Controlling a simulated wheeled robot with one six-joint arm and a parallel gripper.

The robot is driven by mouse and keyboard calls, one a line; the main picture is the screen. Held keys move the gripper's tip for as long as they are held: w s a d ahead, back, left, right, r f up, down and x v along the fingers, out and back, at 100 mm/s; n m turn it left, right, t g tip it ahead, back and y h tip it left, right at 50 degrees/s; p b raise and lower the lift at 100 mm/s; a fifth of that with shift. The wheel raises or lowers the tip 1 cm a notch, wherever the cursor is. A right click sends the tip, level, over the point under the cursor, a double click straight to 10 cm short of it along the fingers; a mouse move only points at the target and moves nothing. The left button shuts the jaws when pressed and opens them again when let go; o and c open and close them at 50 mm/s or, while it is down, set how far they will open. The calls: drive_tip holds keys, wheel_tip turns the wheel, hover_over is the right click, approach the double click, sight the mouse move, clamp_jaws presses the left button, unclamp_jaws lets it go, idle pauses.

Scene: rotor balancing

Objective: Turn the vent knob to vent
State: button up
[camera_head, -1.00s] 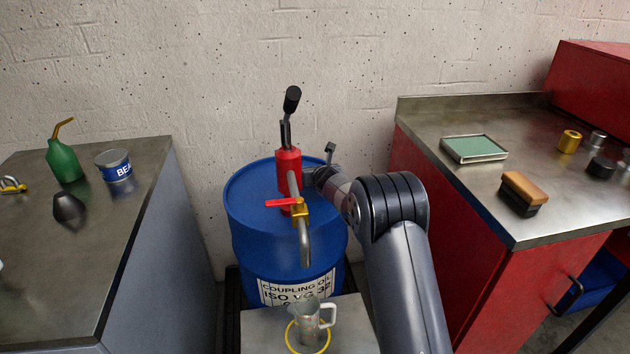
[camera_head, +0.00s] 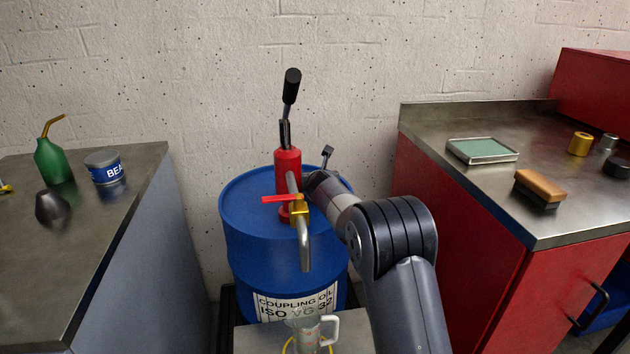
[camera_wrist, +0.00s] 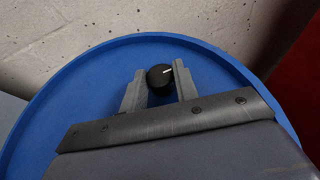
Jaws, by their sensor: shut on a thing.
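The vent knob (camera_wrist: 160,79) is a small black round knob with a white pointer line, on the blue top of the drum (camera_head: 250,217). In the wrist view its line points right and slightly up. My gripper (camera_wrist: 159,85) has one finger on each side of the knob and is shut on it. In the head view my gripper (camera_head: 318,181) is over the drum's right side, behind the red pump (camera_head: 287,165), and the knob is hidden there. Any vent marking is not visible.
The red pump has a black handle, a red valve lever (camera_head: 280,199) and a curved spout (camera_head: 304,245) close left of my arm. A clear jug (camera_head: 306,328) stands below. A grey bench (camera_head: 130,215) is left and a red cabinet (camera_head: 460,240) right.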

drive_tip(key=o, duration=1)
drive_tip(key=shift+s, duration=0.1)
drive_tip(key=shift+c, duration=0.2)
wheel_tip(320, 180, up, 10)
drive_tip(key=p, duration=0.8)
wheel_tip(320, 180, down, 10)
drive_tip(key=b, duration=0.8)
